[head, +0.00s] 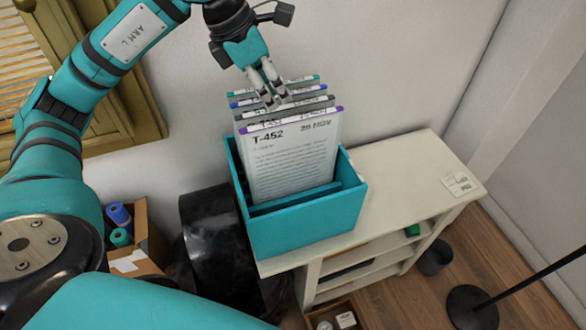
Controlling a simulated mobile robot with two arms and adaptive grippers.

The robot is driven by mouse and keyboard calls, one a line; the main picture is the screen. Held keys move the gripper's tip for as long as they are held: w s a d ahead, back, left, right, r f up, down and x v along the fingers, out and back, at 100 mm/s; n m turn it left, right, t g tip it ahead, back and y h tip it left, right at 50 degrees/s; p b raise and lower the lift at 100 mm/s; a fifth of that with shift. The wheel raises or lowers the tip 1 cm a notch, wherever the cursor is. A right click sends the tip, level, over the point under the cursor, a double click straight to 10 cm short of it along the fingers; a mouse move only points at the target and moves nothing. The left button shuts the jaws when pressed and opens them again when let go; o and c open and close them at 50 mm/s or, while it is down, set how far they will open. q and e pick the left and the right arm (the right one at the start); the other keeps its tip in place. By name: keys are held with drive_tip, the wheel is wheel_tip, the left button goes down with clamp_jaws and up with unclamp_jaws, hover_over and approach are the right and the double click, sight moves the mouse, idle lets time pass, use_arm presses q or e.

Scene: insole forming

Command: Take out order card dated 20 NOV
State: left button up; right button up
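A teal box (305,228) stands on the white shelf unit and holds several upright cards. The front card (290,165) has a purple top edge and reads T-452 with a date that looks like 20 NOV, though the first digits are blurred. Behind it stand cards with grey, blue and green top edges; their dates are mostly hidden. My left gripper (272,100) points down at the card tops, its fingers just behind or over the front card's upper edge. The fingers are close together, and I cannot tell whether they grip a card. My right gripper is not in view.
The white shelf unit (400,165) has free top area right of the box, with a small label (461,185) near its right end. A black cylinder (210,240) and a cardboard box (140,245) with rolls stand left. A wall rises behind.

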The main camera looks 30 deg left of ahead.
sight(290, 119)
use_arm(q)
drive_tip(key=shift+x, duration=1.15)
drive_tip(key=shift+w+d+f+p, duration=0.1)
drive_tip(key=shift+d+f+p, duration=0.15)
drive_tip(key=shift+p, duration=0.1)
drive_tip(key=p+x, duration=0.1)
drive_tip(key=x, duration=0.2)
drive_tip(key=shift+w+f, duration=0.25)
drive_tip(key=shift+f, duration=0.05)
drive_tip(key=shift+w+f, duration=0.15)
drive_tip(key=shift+f, duration=0.25)
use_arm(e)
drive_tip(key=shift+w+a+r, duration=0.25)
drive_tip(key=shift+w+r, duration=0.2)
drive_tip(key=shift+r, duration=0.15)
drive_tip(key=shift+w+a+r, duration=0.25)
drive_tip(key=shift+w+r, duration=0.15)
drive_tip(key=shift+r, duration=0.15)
use_arm(q)
drive_tip(key=shift+f+b, duration=0.2)
drive_tip(key=shift+b, duration=0.1)
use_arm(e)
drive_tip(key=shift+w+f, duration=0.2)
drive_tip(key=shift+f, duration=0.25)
use_arm(q)
clamp_jaws()
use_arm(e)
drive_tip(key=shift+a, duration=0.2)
